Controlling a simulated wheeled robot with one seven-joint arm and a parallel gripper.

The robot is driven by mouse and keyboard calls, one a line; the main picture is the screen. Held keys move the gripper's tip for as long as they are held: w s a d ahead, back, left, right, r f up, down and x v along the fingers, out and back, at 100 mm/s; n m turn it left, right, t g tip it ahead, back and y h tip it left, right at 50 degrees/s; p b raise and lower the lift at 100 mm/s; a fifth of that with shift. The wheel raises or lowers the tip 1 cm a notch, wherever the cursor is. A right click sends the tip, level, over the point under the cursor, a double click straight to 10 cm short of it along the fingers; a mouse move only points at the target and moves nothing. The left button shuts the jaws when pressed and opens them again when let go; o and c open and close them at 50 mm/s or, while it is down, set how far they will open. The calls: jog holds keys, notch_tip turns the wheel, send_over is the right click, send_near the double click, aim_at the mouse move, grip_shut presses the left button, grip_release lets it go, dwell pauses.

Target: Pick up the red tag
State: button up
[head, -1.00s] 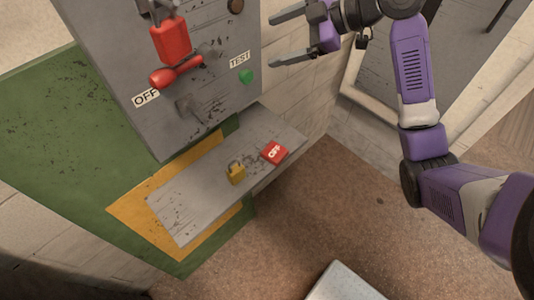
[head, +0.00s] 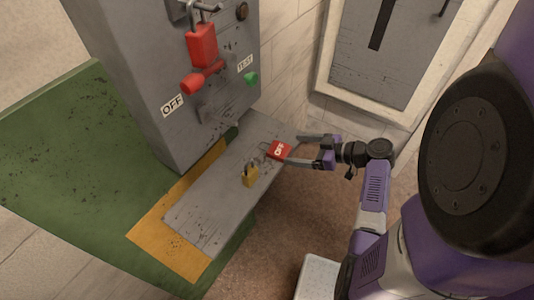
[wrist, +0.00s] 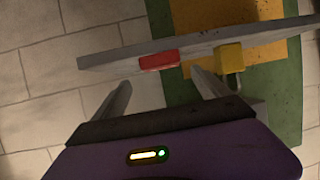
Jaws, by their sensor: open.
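The red tag (head: 279,150) has white lettering and lies on the grey shelf (head: 205,215) near its right end. A small chain or loop sits beside it. In the wrist view the tag (wrist: 159,60) shows edge-on at the shelf's edge, beyond and between my fingertips. My gripper (head: 299,149) is open, with its fingers pointing left toward the tag. Its fingertips are close to the tag; I cannot tell whether they touch it. In the wrist view my gripper (wrist: 164,82) holds nothing between its fingers.
The grey panel (head: 215,110) with a red padlock (head: 202,46) and red handle (head: 202,78) rises behind the shelf. Brown floor is open in front.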

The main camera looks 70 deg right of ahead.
aim_at(276, 148)
jog(key=p+x, duration=0.1)
jog(key=x, duration=0.2)
jog(key=p+x, duration=0.1)
jog(key=x, duration=0.3)
jog(key=shift+w+a, duration=0.2)
jog(key=shift+w, duration=0.15)
jog(key=shift+c, duration=0.4)
jog(key=c, duration=1.5)
jog(key=shift+r, duration=0.15)
notch_tip(276, 148, up, 10)
jog(key=shift+f+b, duration=0.1)
jog(key=shift+b, duration=0.25)
